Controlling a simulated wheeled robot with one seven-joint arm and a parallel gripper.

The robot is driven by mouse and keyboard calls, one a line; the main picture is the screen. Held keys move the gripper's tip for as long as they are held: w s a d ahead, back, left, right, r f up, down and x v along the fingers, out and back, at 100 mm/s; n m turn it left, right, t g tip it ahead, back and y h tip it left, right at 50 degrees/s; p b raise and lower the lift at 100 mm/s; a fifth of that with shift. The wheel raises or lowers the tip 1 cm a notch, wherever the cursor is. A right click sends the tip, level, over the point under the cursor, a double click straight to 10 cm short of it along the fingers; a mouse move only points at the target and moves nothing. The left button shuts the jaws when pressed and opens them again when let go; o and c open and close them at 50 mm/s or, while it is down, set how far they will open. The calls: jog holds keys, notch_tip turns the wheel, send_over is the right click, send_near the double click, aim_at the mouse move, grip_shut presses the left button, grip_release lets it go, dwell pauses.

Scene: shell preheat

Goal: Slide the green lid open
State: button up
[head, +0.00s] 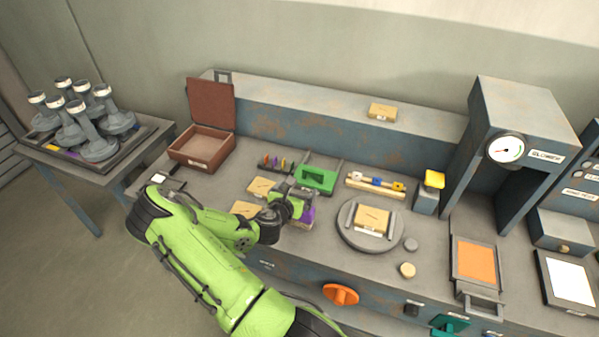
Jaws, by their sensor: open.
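The green lid (317,179) lies on the workbench, right of the bench's centre-left, between two thin rails or edges. It has a raised frame shape around a darker middle. My gripper (303,205) is open and sits in front of the lid, on its near side and slightly left. I cannot tell whether it touches the lid. A purple piece (308,216) shows just beside and below the gripper. My arm covers part of the bench front, and the gripper's fingers are small and partly hidden.
Tan labelled blocks (262,187) lie left of the gripper. An open brown box (203,146) stands at the back left. A rack with coloured pieces (376,183) and a round plate (345,237) with a tan block lie to the right. A tall press (520,110) stands farther right.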

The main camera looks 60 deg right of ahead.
aim_at(313, 172)
jog(key=x, duration=1.5)
jog(key=shift+s+f, duration=0.15)
jog(key=shift+s, duration=0.05)
jog(key=shift+c, duration=0.3)
